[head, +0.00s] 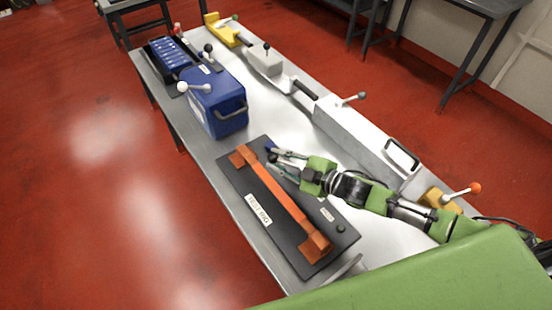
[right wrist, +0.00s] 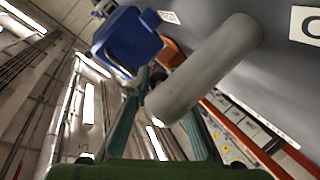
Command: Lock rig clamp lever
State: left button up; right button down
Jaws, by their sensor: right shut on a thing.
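The rig is a dark base plate (head: 228,170) with a long orange bar (head: 280,193) across it, on the near part of the metal bench. My right gripper (head: 279,161) is at the far right edge of this plate, beside the orange bar's far end. In the right wrist view its teal fingers are around a pale grey rod-like handle (right wrist: 205,68), which I take for the clamp lever. The gripper is shut on it. The lever's pivot is hidden, and its angle is hard to tell in the head view. My left gripper is not in view.
A blue box (head: 226,122) with a handle stands beyond the rig. A long white case (head: 350,130) lies along the right side, with a yellow block and orange-knobbed lever (head: 472,188) nearby. A rack of blue cells (head: 172,54) is at the far end.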

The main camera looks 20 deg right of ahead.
jog(key=c, duration=1.8)
grip_release()
jog(key=v, duration=1.2)
